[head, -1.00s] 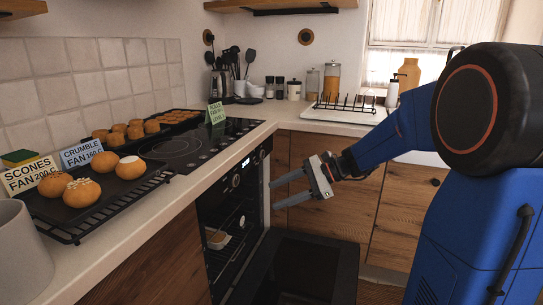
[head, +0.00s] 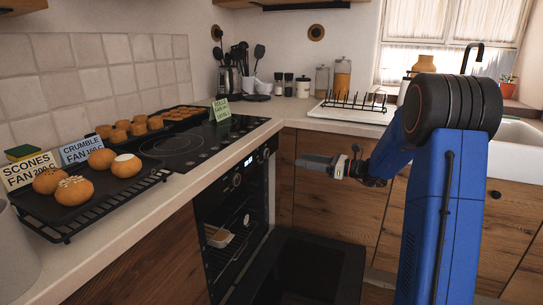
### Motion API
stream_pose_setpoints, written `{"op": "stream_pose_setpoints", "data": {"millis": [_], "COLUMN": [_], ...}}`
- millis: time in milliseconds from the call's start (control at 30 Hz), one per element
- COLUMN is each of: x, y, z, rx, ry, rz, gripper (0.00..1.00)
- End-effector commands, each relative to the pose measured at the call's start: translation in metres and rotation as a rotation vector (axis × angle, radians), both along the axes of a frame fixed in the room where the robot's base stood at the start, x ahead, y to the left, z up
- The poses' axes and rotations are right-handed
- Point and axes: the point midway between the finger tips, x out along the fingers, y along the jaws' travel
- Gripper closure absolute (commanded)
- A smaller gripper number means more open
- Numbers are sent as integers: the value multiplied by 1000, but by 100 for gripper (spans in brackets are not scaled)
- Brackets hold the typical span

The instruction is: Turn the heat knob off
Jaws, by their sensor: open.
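The oven (head: 228,232) is built in under the counter, with a control strip along its top front edge. The strip has a lit display (head: 248,161), a round knob (head: 237,180) left of it and another knob (head: 267,154) right of it. I cannot tell from here which is the heat knob or where its pointer stands. My gripper (head: 302,162) is open and empty, seen nearly edge-on so its fingers overlap. Its fingers point left towards the control strip, apart from the right knob and touching nothing.
The oven door (head: 310,268) hangs open low in front, below my gripper. A small dish (head: 218,236) sits on a rack inside. A black tray with buns (head: 125,191) and note cards stand on the counter left of the hob (head: 195,142). Wooden cabinets (head: 335,195) stand behind my gripper.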

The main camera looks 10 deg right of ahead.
Motion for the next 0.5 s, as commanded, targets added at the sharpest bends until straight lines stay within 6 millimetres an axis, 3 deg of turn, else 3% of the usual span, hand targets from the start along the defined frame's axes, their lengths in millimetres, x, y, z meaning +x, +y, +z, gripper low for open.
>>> {"op": "stream_pose_setpoints", "data": {"millis": [500], "x": [53], "y": [76], "z": [-1], "rx": [-1], "ry": [0], "rz": [4], "gripper": [48]}}
